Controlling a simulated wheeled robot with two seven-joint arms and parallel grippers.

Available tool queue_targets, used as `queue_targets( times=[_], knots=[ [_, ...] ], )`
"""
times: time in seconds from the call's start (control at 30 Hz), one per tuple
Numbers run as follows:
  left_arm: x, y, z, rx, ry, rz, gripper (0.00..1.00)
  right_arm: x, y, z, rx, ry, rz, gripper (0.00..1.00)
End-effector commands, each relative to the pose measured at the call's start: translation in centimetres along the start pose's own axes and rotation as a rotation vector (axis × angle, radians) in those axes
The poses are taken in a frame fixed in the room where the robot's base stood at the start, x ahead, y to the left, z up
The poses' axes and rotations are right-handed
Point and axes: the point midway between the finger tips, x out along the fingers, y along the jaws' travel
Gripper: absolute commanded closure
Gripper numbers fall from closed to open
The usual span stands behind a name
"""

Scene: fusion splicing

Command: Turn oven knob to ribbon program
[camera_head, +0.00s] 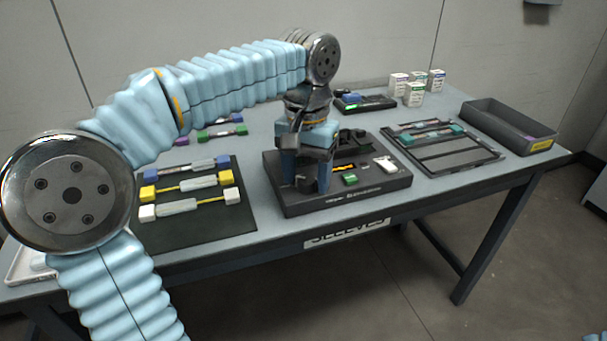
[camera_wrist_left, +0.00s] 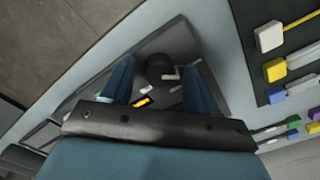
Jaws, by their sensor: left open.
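The black splicer unit (camera_head: 350,199) stands at the front of the table's middle. My left gripper (camera_head: 307,186) points down over the left end of the unit, with its blue fingers apart. In the left wrist view, a dark round knob (camera_wrist_left: 158,67) shows between the open fingers of the gripper (camera_wrist_left: 157,80), with a pale mark beside it. I cannot tell whether the fingers touch the knob. In the head view the knob is mostly hidden by the fingers. I cannot read the knob's setting. My right gripper is not in view.
A dark mat (camera_head: 200,228) with yellow, white and blue ended holders lies to the left. A framed tray (camera_head: 455,158) and a grey bin (camera_head: 500,119) are on the right. Small white boxes (camera_head: 414,94) stand behind. The SLEEVES label (camera_head: 345,233) marks the front edge.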

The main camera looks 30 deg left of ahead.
Motion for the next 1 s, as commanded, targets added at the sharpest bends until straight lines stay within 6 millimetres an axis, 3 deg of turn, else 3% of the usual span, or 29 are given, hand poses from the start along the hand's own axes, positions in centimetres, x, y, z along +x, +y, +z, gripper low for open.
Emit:
queue_targets(
  times=[0.1,0.47,0.77,1.0],
  knots=[
    [-0.02,0.00,0.01,0.000,0.000,0.000,0.40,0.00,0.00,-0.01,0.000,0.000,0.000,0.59],
    [-0.05,0.00,0.02,0.000,0.000,0.000,0.95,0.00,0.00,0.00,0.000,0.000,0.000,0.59],
    [-0.08,0.00,0.01,0.035,0.001,0.000,0.96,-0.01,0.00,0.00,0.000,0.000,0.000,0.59],
    [-0.11,0.05,0.00,0.168,0.002,0.000,0.96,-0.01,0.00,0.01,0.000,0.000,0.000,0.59]
  ],
)
